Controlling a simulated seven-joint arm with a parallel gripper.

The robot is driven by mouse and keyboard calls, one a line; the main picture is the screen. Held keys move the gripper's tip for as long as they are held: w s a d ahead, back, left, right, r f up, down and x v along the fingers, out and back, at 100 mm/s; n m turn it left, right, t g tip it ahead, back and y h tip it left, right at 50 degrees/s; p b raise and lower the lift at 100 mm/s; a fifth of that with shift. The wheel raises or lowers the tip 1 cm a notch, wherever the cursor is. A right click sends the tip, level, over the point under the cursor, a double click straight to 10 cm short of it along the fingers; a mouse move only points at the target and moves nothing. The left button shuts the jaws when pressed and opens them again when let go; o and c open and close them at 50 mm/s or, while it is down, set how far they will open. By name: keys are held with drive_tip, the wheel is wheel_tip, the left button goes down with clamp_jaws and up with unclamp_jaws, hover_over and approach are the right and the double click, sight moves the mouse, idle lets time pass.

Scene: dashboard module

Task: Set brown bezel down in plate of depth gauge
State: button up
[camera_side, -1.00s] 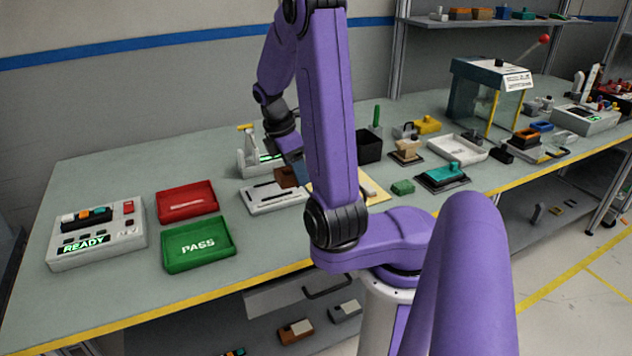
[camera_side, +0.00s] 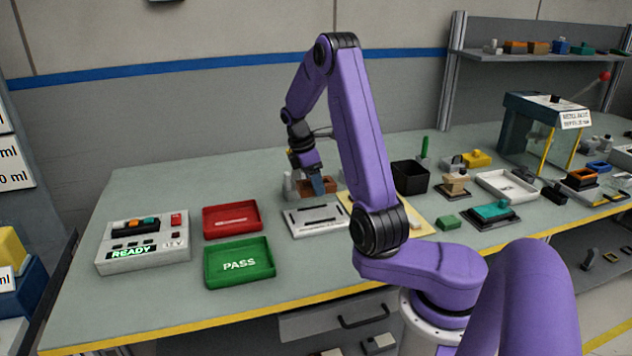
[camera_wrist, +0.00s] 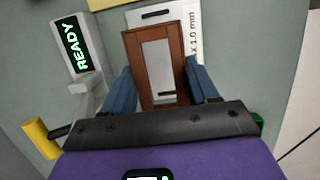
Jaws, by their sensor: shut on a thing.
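In the wrist view the bezel (camera_wrist: 136,68) is a brown rectangular frame with a pale middle, between the two blue fingers of my gripper (camera_wrist: 162,80). The depth gauge (camera_wrist: 78,42) is a pale grey body with a lit READY display and a yellow-ended lever, left of the bezel in that view. In the side view the gauge (camera_side: 289,185) is partly hidden by my gripper.
The white slotted plate (camera_side: 313,220) lies in front of my gripper; its edge (camera_wrist: 192,22) shows beyond the bezel. A red tray (camera_side: 232,219), green PASS tray (camera_side: 240,263) and READY control box (camera_side: 142,244) stand left. A black bin (camera_side: 410,178) stands right.

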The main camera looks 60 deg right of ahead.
drive_tip(key=shift+f, duration=2.9)
drive_tip(key=shift+f, duration=0.85)
drive_tip(key=o, duration=1.1)
drive_tip(key=v, duration=1.7)
drive_tip(key=shift+r, duration=0.15)
drive_tip(key=shift+a, duration=0.1)
drive_tip(key=shift+a, duration=0.1)
